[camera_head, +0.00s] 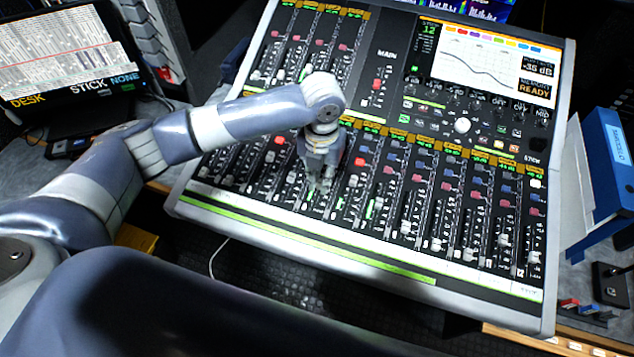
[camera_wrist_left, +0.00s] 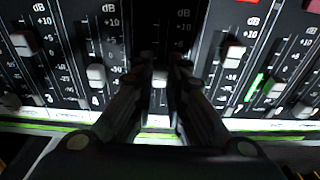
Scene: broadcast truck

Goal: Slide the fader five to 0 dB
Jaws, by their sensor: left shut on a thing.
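The mixing console (camera_head: 355,257) fills the middle of the head view, with a row of channel faders along its lower half. My left gripper (camera_head: 322,186) reaches down from above onto this row. In the left wrist view my left gripper (camera_wrist_left: 161,72) has its two fingers shut on a pale fader cap (camera_wrist_left: 159,79), which shows between the tips. This cap sits in the strip just right of the one marked 4, so it appears to be fader five. The fingers hide most of its scale, so I cannot read its level. My right gripper is not in view.
Neighbouring fader caps stand close on both sides, at the left (camera_wrist_left: 96,73) and at the right (camera_wrist_left: 234,55). The console's screen (camera_head: 487,62) reads -35 dB and READY. A laptop (camera_head: 65,60) stands at the left and a blue binder (camera_head: 607,170) at the right.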

